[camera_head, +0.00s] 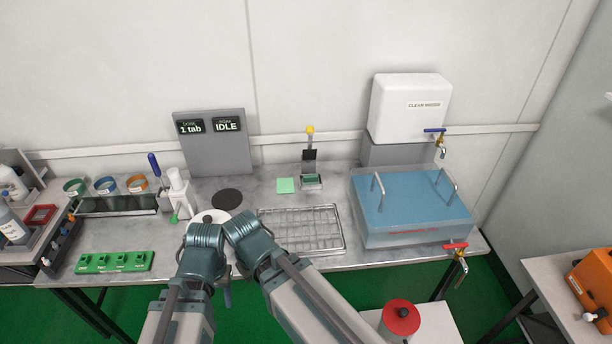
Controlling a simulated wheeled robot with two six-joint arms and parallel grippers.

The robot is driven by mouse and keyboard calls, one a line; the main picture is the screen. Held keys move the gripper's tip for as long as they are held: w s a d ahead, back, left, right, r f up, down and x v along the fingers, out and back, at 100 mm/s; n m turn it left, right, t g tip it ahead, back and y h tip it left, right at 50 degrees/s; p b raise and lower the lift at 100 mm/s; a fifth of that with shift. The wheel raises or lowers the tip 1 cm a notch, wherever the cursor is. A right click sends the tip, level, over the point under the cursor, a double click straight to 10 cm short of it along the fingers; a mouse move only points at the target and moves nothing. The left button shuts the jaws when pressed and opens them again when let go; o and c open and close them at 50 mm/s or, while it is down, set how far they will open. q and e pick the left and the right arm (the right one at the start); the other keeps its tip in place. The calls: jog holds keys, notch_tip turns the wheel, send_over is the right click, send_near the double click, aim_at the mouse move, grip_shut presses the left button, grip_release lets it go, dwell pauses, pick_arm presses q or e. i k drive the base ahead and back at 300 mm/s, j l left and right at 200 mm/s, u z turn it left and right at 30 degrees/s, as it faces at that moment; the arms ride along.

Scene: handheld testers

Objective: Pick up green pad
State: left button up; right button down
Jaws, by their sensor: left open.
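The green pad (285,185) is a small flat light green square. It lies on the grey bench top near the back, left of a small stand with a yellow knob. My left gripper (226,292) shows only in small part, between my two arms near the bench's front edge. It is open and well apart from the pad, in front of it and to the left. My right gripper is hidden behind my own arm. Nothing covers the pad.
Right of the pad stands the yellow-knobbed stand (310,155). In front lies a wire rack (300,230); a blue-lidded bath (412,205) is at right. A dark round disc (227,199) and white dispenser (177,190) are left. Bench around the pad is clear.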

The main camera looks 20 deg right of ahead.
aim_at(309, 178)
jog(key=z, duration=2.35)
jog(key=u, duration=1.65)
jog(key=i+j+u, duration=0.2)
jog(key=j+u, duration=0.15)
jog(key=i+j+u, duration=0.35)
jog(key=k+l, duration=0.05)
